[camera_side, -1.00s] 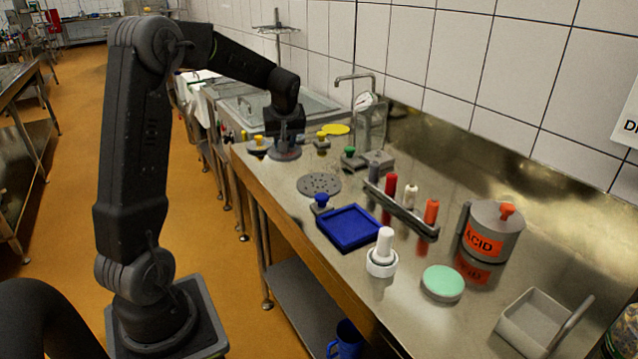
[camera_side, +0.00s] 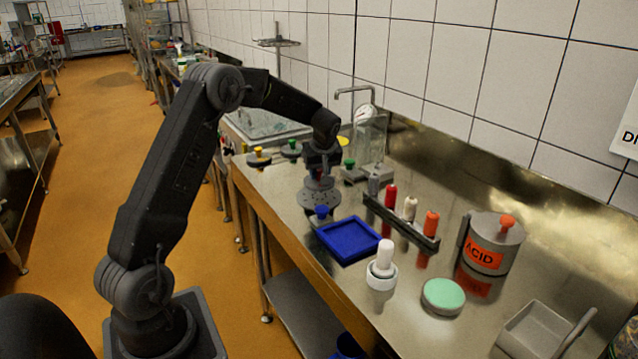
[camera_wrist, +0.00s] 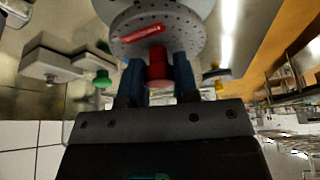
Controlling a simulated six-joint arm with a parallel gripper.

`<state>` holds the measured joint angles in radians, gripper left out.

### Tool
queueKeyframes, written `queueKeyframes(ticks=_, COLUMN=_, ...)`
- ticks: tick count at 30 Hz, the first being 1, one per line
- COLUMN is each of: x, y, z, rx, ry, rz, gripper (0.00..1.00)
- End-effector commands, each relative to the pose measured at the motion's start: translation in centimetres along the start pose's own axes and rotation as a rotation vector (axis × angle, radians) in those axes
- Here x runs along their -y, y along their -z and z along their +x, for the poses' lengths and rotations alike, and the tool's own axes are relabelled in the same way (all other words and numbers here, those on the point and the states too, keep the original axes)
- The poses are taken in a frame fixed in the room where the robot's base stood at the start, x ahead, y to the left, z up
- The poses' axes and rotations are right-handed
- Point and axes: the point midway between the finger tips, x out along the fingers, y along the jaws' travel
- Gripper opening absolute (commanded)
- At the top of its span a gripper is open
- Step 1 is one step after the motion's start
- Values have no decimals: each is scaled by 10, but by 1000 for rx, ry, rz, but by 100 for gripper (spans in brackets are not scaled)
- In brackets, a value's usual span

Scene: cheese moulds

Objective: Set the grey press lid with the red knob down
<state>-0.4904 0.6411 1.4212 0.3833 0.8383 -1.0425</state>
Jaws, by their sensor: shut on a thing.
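My gripper (camera_side: 319,168) is shut on the red knob (camera_wrist: 158,68) of the grey press lid. In the wrist view the knob sits between the two blue-grey fingers, with grey disc surfaces beyond it. In the side view the lid (camera_side: 319,183) is a small grey disc under the fingers, roughly level. It is over the grey perforated disc (camera_side: 319,200) on the steel worktop and hides part of it. I cannot tell whether the lid touches that disc.
A blue-knobbed piece (camera_side: 321,213) stands just in front of the perforated disc, beside a blue tray (camera_side: 349,240). A green-knobbed piece (camera_side: 349,165) and a rack of coloured tubes (camera_side: 402,221) are to the right. A yellow-knobbed piece (camera_side: 258,157) stands behind left.

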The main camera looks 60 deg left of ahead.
Motion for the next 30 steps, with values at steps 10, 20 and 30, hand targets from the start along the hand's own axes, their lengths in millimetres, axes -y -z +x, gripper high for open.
queueKeyframes(ticks=10, x=1, y=-15, z=36, rx=1, ry=1, rz=1, gripper=0)
queueKeyframes(ticks=20, x=1, y=-16, z=38, rx=1, ry=1, rz=2, gripper=0)
queueKeyframes(ticks=30, x=1, y=-16, z=38, rx=1, ry=1, rz=1, gripper=54)
